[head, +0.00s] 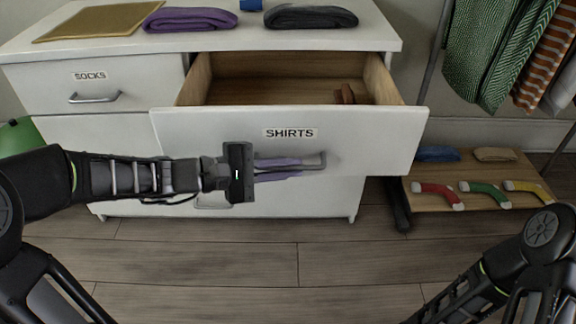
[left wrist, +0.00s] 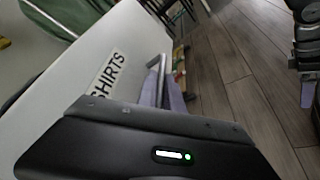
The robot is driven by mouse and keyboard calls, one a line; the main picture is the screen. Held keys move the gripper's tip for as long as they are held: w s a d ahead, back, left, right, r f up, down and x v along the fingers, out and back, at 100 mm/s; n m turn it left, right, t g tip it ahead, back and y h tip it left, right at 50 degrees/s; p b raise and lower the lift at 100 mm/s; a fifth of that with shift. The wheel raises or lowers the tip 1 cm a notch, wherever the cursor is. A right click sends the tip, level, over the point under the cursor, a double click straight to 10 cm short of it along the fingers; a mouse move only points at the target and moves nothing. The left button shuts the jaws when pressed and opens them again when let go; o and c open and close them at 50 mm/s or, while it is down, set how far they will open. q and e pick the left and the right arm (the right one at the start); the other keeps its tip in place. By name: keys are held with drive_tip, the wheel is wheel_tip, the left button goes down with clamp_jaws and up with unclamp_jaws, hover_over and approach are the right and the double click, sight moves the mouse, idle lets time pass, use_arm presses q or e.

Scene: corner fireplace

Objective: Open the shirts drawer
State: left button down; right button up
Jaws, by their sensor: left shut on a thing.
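The shirts drawer (head: 220,125), with a white front and a "SHIRTS" label, stands pulled out from the white dresser (head: 80,131). Its wooden inside shows, with a small brown item (head: 347,94) in it. My left gripper (head: 322,166) reaches in from the left with its fingers at the drawer's grey bar handle, shut on it. In the left wrist view the handle (left wrist: 151,62) runs by the fingers, and the label shows on the drawer front (left wrist: 75,70). My right arm shows at the lower right of the head view; its gripper is out of frame.
The socks drawer (head: 130,75) is closed at upper left. Folded purple (head: 190,19) and dark (head: 311,17) cloths and a tan mat (head: 97,21) lie on the dresser top. A low rack (head: 420,180) with socks and hanging clothes (head: 490,50) stand right. The floor in front is clear.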

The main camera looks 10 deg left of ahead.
idle(0.3)
use_arm(q)
drive_tip(key=c, duration=1.5)
unclamp_jaws()
drive_tip(key=shift+s+a, duration=0.1)
drive_tip(key=p+v, duration=0.2)
drive_tip(key=v, duration=0.4)
drive_tip(key=shift+s+a+r, duration=0.15)
drive_tip(key=shift+a+r, duration=0.05)
drive_tip(key=shift+a, duration=0.1)
drive_tip(key=shift+s+a, duration=0.25)
drive_tip(key=shift+a, duration=0.1)
